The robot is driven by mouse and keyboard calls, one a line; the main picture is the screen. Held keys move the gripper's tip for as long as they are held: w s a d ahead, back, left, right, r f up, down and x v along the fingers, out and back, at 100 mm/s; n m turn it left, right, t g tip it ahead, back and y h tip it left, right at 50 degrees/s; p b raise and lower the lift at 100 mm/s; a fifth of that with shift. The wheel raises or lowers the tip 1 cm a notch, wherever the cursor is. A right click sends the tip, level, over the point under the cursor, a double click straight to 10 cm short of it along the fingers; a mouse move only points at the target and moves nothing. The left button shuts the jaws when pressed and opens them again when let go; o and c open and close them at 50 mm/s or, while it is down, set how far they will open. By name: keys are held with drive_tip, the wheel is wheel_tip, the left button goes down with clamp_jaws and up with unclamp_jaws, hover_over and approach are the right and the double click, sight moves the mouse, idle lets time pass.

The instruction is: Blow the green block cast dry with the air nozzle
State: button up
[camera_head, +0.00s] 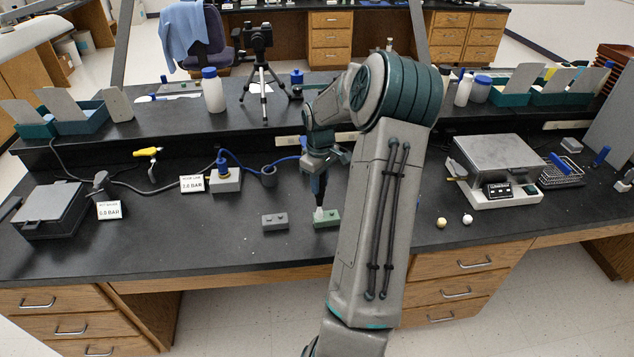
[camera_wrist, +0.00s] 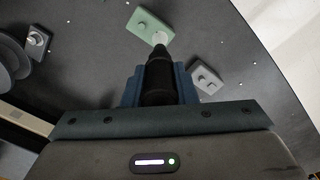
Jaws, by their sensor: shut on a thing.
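The green block cast (camera_head: 333,219) lies on the black bench top, just left of my forearm in the head view. My gripper (camera_head: 317,172) is shut on the dark air nozzle (camera_wrist: 158,75), which points down at the cast. The nozzle's upper part is hidden between my jaws.
A grey block cast (camera_head: 275,222) lies just left of the green one. A regulator box (camera_head: 225,180) with a blue hose and a sign (camera_head: 192,184) stand further left. A scale (camera_head: 493,165) and two small balls (camera_head: 442,222) are on the right.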

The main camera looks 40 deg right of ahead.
drive_tip(key=shift+d, duration=0.1)
idle(0.5)
drive_tip(key=shift+s+d+p, duration=0.35)
drive_tip(key=shift+s+d, duration=0.15)
drive_tip(key=shift+d, duration=0.4)
drive_tip(key=shift+s+d+p, duration=0.3)
drive_tip(key=shift+s+d, duration=0.15)
drive_tip(key=shift+d, duration=0.45)
drive_tip(key=shift+r, duration=0.1)
idle(0.8)
wheel_tip(320, 180, up, 6)
drive_tip(key=p, duration=0.4)
drive_tip(key=shift+p, duration=0.3)
